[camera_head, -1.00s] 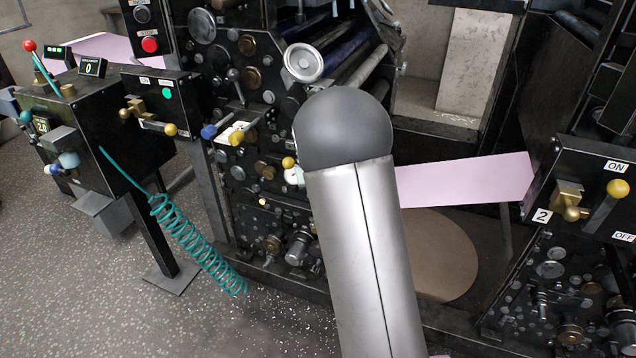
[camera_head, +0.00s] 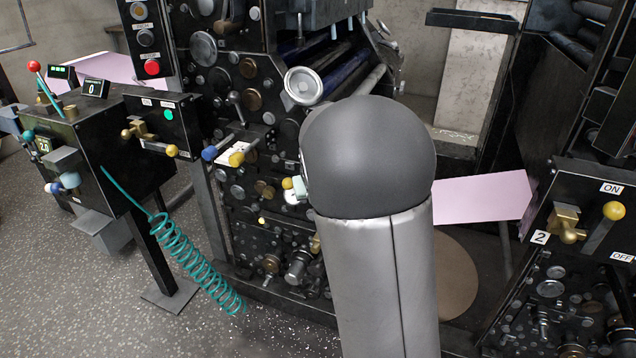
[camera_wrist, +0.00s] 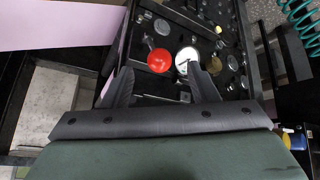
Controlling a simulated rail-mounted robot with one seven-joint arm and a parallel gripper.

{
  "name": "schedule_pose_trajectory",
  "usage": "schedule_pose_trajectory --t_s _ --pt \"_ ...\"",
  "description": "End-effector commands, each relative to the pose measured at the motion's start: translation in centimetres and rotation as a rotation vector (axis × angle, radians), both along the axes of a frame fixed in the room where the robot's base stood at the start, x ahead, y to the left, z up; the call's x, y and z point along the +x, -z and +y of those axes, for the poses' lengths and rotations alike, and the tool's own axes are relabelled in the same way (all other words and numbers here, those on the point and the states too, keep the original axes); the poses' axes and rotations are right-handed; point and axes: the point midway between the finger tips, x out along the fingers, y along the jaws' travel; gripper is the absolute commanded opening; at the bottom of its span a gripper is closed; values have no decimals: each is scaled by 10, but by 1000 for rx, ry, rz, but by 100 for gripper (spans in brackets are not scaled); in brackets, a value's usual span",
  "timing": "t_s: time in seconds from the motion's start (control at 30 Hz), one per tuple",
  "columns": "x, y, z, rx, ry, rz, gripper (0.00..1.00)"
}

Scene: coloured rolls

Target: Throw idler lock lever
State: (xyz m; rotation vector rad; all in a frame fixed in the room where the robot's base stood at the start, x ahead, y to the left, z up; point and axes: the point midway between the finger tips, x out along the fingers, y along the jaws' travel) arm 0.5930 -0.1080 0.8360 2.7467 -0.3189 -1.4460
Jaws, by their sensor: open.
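I cannot tell for sure which lever is the idler lock lever. In the wrist view a red ball knob (camera_wrist: 159,60) shows between the two fingers of my gripper (camera_wrist: 160,72), beside a round white-faced gauge (camera_wrist: 187,61). My gripper is open and empty; whether a finger touches the knob is unclear. In the head view my arm hides the gripper and the red knob. Visible levers there are a yellow-knobbed lever (camera_head: 614,211) by ON and OFF labels at right, a yellow handle (camera_head: 238,158) and a blue handle (camera_head: 210,153) on the middle machine.
A black box (camera_head: 95,150) on a post stands at left, with a red-knobbed lever (camera_head: 34,67) and a coiled teal hose (camera_head: 195,262). A pink web (camera_head: 485,200) spans between the machines. A brown roll end (camera_head: 458,275) lies low behind my arm. Floor is clear at lower left.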

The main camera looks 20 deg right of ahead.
Motion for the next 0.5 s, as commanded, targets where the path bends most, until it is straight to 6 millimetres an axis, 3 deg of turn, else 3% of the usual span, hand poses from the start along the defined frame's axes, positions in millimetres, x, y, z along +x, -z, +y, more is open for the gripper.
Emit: schedule_pose_trajectory --t_s 0.03,0.2,0.5 --pt "-7 -14 5 2 -4 -3 54" --pt "-27 -42 11 2 -3 -2 54" --pt "-43 -62 15 0 -2 3 54"
